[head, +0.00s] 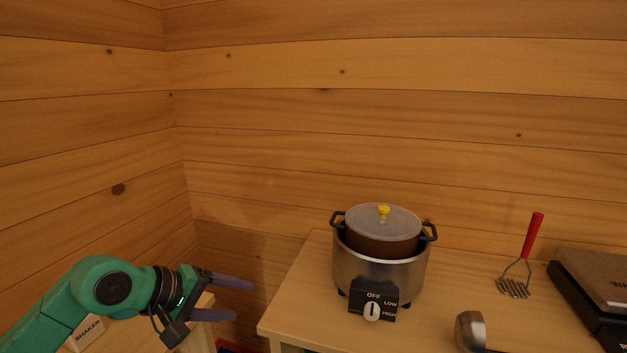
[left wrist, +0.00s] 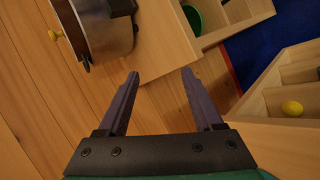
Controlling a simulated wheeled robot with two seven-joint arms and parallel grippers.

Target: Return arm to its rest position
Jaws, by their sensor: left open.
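My left arm comes in green from the lower left of the head view. Its left gripper (head: 243,299) is open and empty, its two dark fingers apart and pointing right. It is in the air left of the counter with the cooker. In the left wrist view the left gripper (left wrist: 161,88) also shows open, with nothing between the fingers. The metal cooker (left wrist: 108,33) is ahead of it at the upper left, apart from the fingers. My right gripper shows in neither view.
A cooker (head: 372,271) with a lidded pot (head: 383,228) stands on the wooden counter (head: 310,295). A red-handled masher (head: 531,240) and a dark appliance (head: 590,290) are at the right. A box labelled SHAKER (head: 87,332) is near my arm. Open compartments with a yellow item (left wrist: 292,108) lie right.

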